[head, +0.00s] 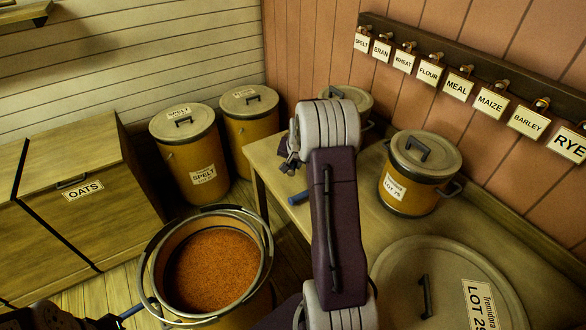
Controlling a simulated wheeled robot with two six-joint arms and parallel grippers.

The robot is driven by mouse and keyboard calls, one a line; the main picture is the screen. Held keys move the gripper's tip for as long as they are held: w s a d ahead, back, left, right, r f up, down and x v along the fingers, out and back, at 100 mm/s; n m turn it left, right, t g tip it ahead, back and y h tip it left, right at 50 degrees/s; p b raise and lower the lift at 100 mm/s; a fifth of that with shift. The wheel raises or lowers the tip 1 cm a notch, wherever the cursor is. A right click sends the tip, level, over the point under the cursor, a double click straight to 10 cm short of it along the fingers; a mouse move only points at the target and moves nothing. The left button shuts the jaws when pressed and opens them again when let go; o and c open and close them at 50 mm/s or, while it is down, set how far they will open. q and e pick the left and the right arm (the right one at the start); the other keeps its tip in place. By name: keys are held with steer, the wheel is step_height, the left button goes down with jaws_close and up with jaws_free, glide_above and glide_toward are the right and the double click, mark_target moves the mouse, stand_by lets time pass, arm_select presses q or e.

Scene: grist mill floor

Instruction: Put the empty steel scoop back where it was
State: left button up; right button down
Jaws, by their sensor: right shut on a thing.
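My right gripper (289,161) is at the left end of the wooden table, partly hidden behind my own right wrist. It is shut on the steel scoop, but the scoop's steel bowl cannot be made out. A short blue bar (298,198), perhaps a handle, shows just below the gripper at the table's edge. My arm hides what lies to its right. At the bottom left edge, dark parts of my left gripper (108,322) show beside another blue piece; its jaws are not clear.
An open bucket (267,258) of reddish-brown grain stands in front of the table (262,164). Lidded bins (184,150) stand behind it, with an oats chest (120,195) at left. A lidded pot (415,185) and large round lid (450,260) occupy the right side. Labelled pegs line the wall.

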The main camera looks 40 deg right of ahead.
steer(key=shift+w+f, duration=0.15)
steer(key=shift+w, duration=0.2)
step_height(320, 180, down, 4)
steer(key=shift+f, duration=0.1)
steer(key=shift+f+b, duration=0.1)
steer(key=shift+b, duration=0.25)
steer(key=c, duration=1.3)
jaws_free()
